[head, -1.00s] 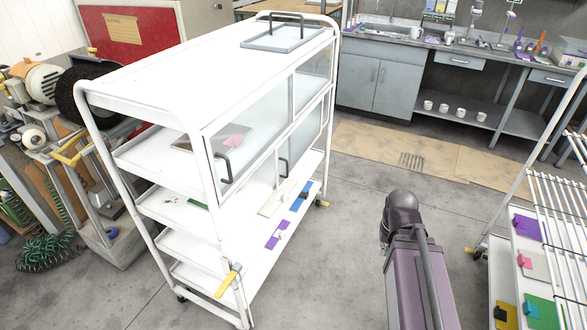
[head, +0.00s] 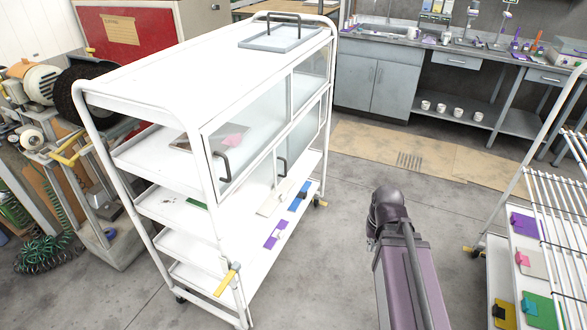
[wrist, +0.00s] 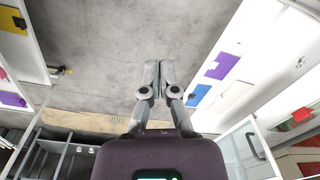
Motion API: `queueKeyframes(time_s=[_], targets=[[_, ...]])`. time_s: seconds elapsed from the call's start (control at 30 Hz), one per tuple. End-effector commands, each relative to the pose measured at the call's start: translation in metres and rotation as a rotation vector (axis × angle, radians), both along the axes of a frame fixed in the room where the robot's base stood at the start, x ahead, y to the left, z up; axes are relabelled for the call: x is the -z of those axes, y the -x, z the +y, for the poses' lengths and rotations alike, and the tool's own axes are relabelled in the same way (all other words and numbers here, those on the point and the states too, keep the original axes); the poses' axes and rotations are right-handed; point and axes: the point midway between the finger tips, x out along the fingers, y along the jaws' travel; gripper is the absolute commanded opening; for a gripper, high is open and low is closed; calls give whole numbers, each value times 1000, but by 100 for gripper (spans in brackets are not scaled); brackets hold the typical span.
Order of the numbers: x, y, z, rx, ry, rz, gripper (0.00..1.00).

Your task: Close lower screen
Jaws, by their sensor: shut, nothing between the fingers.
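The white trolley (head: 190,75) has framed glass screens along its right side. An upper screen (head: 245,125) at the near end has a dark handle (head: 222,166). A lower screen (head: 303,130) with its own dark handle (head: 282,166) shows toward the far end; how far it stands open I cannot tell. In the wrist view a glass screen (wrist: 238,150) with a dark handle (wrist: 255,144) is at the lower right; I cannot tell which one. My gripper (wrist: 159,66) is shut and empty, over the floor beside the trolley. Its fingers do not show in the head view.
A wire rack (head: 550,210) with coloured pieces stands on the right. A framed panel (head: 284,37) lies on the trolley's top. Bare floor separates trolley and rack.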

Motion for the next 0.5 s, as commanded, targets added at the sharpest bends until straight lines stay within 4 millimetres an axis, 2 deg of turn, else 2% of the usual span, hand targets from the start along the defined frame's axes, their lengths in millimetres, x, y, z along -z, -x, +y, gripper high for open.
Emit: queueKeyframes(time_s=[0.17,0.27,0.5], targets=[[22,-33,22,-2,-103,-17,0],[36,-59,37,4,-196,-33,0],[63,-136,81,29,-483,-81,0]])
